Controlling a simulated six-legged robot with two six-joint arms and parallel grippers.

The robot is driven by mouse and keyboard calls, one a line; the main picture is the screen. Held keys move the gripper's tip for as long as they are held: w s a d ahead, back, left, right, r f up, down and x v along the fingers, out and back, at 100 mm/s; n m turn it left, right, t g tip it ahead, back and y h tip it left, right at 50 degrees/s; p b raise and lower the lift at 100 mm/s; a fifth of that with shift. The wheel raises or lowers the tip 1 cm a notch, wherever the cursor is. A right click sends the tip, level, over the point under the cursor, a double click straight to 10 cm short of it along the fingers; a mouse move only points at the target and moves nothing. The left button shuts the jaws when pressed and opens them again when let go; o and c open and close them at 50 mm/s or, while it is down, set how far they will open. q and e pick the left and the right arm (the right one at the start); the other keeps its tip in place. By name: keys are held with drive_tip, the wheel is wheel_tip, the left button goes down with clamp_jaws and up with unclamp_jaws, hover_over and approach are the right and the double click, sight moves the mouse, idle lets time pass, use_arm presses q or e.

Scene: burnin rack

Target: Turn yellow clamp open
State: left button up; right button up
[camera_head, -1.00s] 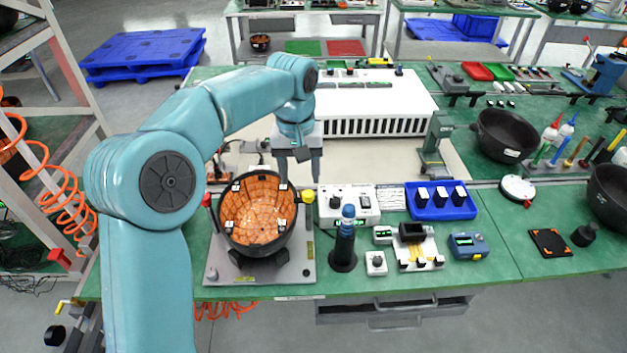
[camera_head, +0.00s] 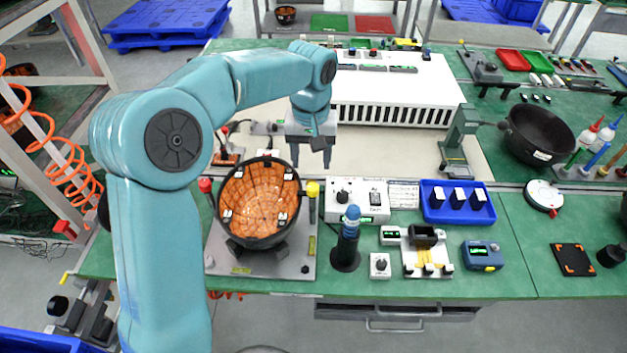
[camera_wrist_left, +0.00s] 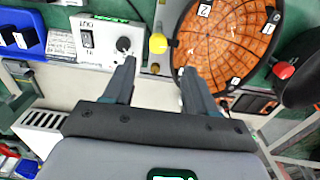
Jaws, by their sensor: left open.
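The yellow clamp (camera_head: 313,188) shows as a yellow knob at the right rim of a dark bowl-shaped fixture (camera_head: 232,240) lined with orange tiles. The knob also shows in the left wrist view (camera_wrist_left: 158,43), beside the bowl's rim. My left gripper (camera_head: 311,165) is open and empty, pointing down just behind the yellow knob. In the left wrist view, the fingertips (camera_wrist_left: 157,67) are spread, with the knob ahead of the gap between them, apart from both fingers. The clamp's lower part is hard to make out. My right gripper is not in view.
A red knob (camera_head: 205,185) stands at the bowl's left rim. A control box (camera_head: 357,205) sits close right of the yellow knob. A dark post with a blue top (camera_head: 346,250) stands in front of it. A white slotted unit (camera_head: 390,90) lies behind my gripper.

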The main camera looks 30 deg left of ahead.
sight(313, 186)
use_arm(q)
wheel_tip(313, 186, down, 8)
drive_tip(key=shift+r+p, duration=0.1)
drive_tip(key=shift+p, duration=0.2)
drive_tip(key=shift+w+d+f, duration=0.15)
drive_tip(key=shift+d+f, duration=0.05)
drive_tip(key=shift+f, duration=0.2)
drive_tip(key=shift+a, duration=0.15)
drive_tip(key=shift+c, duration=1.3)
drive_tip(key=c, duration=0.8)
